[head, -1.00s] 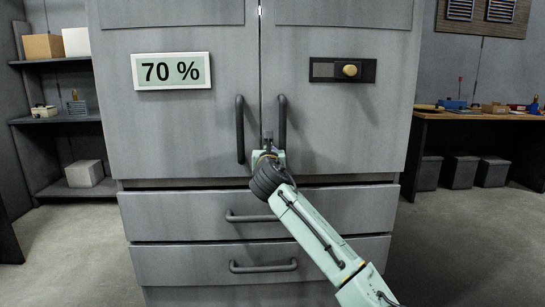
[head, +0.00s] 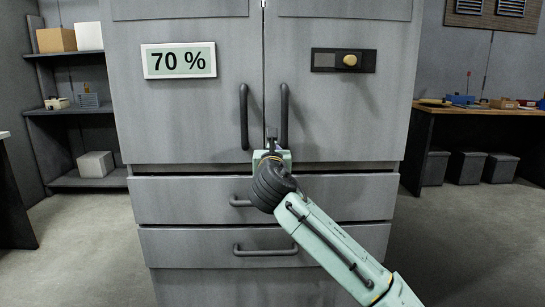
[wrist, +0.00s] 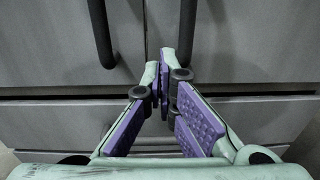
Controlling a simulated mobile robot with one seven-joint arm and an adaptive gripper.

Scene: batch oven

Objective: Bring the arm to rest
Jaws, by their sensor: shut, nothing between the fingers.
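My gripper (head: 272,136) is raised in front of the grey cabinet, near the lower ends of the two upright door handles. In the wrist view my gripper (wrist: 164,78) shows its purple-padded fingers with the tips together and nothing between them. The arm reaches in from the lower right of the head view. The left door handle (head: 244,116) and right door handle (head: 284,112) are apart from the fingers in the wrist view. My wrist hides part of the upper drawer handle (head: 238,202).
The oven cabinet's doors and drawers look shut. A sign (head: 179,60) reads 70 %, and a dark panel with a round knob (head: 349,60) is on the right door. Shelves (head: 85,110) stand left, a workbench (head: 480,111) right.

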